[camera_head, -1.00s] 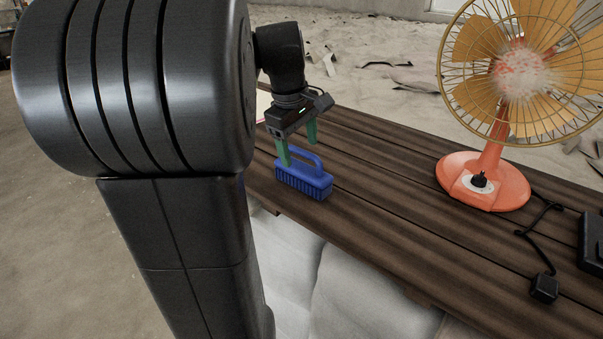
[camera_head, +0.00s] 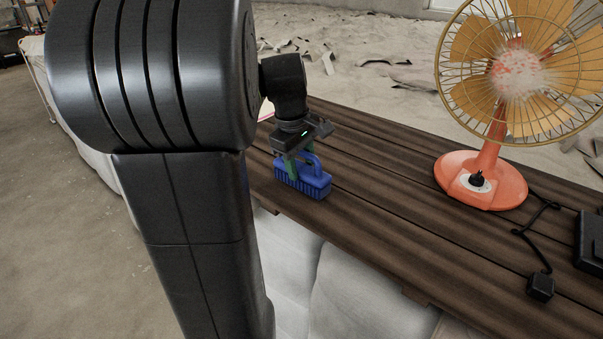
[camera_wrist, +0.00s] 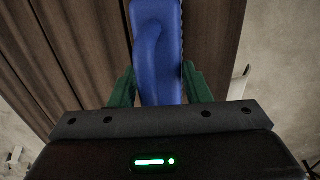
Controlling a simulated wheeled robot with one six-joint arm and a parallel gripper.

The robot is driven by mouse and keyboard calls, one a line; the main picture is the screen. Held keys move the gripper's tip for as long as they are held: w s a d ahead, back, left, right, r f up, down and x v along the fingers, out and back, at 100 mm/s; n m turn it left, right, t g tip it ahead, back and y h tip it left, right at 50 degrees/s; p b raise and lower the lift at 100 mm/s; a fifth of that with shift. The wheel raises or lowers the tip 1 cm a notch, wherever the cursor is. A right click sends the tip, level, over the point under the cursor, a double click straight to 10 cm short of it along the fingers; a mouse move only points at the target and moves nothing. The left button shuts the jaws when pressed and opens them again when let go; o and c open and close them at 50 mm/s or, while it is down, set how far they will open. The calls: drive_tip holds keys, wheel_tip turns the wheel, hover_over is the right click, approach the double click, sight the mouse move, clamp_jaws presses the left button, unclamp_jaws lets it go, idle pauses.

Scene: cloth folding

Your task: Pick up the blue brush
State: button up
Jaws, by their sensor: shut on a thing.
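The blue brush (camera_head: 303,179) sits on the dark wooden table (camera_head: 390,228) near its front left edge, bristles down and handle up. In the wrist view the brush (camera_wrist: 157,45) stands between my two green fingers. My gripper (camera_head: 299,166) reaches down from above and is shut on the brush, with one green finger on each side of its handle. The far finger is partly hidden behind the handle in the head view. I cannot see any gap between the bristles and the tabletop.
An orange fan (camera_head: 485,178) with a wire cage stands on the table to the right. Its black cord and a small black box (camera_head: 540,287) lie at the table's right part. The boards between brush and fan are clear. White sacks (camera_head: 345,295) lie below the table's front edge.

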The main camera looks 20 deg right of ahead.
drive_tip(key=v, duration=0.3)
drive_tip(key=d+v, duration=0.1)
drive_tip(key=v, duration=0.2)
drive_tip(key=w+v, duration=0.1)
drive_tip(key=v, duration=0.3)
drive_tip(key=shift+d+r, duration=0.15)
drive_tip(key=shift+d, duration=0.2)
drive_tip(key=o, duration=0.5)
drive_tip(key=c, duration=0.3)
